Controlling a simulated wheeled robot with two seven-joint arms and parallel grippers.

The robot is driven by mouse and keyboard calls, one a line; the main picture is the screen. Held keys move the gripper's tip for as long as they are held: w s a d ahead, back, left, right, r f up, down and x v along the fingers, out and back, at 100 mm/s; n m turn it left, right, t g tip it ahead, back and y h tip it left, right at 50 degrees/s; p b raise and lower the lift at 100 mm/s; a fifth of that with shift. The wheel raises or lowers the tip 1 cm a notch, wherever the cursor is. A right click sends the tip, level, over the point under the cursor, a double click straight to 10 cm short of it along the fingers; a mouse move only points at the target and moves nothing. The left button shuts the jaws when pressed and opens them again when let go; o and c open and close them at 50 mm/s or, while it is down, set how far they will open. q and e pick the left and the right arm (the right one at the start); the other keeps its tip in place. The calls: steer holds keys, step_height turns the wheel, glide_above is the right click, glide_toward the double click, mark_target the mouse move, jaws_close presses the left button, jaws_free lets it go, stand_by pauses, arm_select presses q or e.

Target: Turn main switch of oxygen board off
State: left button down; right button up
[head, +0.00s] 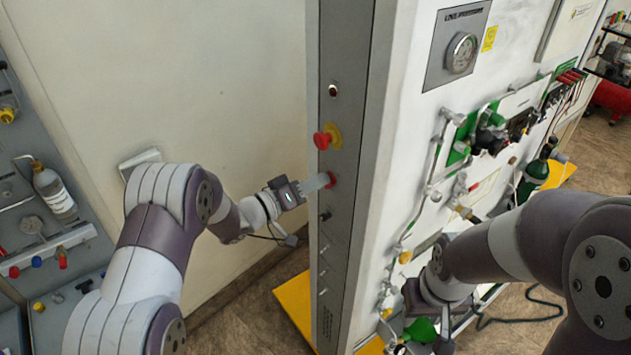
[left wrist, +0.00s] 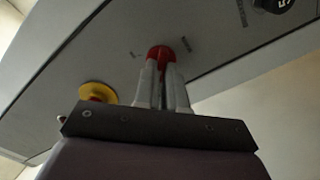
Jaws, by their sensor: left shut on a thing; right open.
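The oxygen board's grey side panel (head: 345,110) stands upright in the middle of the head view. The main switch, a red knob (head: 331,180), sits on it below the red emergency button with a yellow collar (head: 327,138). My left gripper (head: 328,181) is at the red knob with its pale fingers shut on it. In the left wrist view the fingers (left wrist: 165,85) close around the red knob (left wrist: 159,52), and its lower part is hidden between them. My right gripper (head: 428,345) is low in front of the board's face, partly hidden by its arm.
The board's white face (head: 420,120) carries a pressure gauge (head: 461,53), pipes and valves close to my right arm. A dark green bottle (head: 533,180) stands further right. Another panel with a small bottle (head: 54,194) is at the left. The wall behind my left arm is mostly bare.

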arm_select(q)
steer(key=shift+s+f, duration=0.2)
steer(key=shift+f, duration=0.2)
steer(key=c, duration=1.4)
jaws_free()
steer(key=shift+c, duration=0.2)
steer(key=shift+o, duration=1.2)
steer(key=shift+w+r, duration=0.1)
steer(key=shift+r, duration=0.1)
steer(key=b+v, duration=0.5)
steer(key=v, duration=0.7)
steer(key=shift+s+a, duration=0.2)
steer(key=shift+a, duration=0.05)
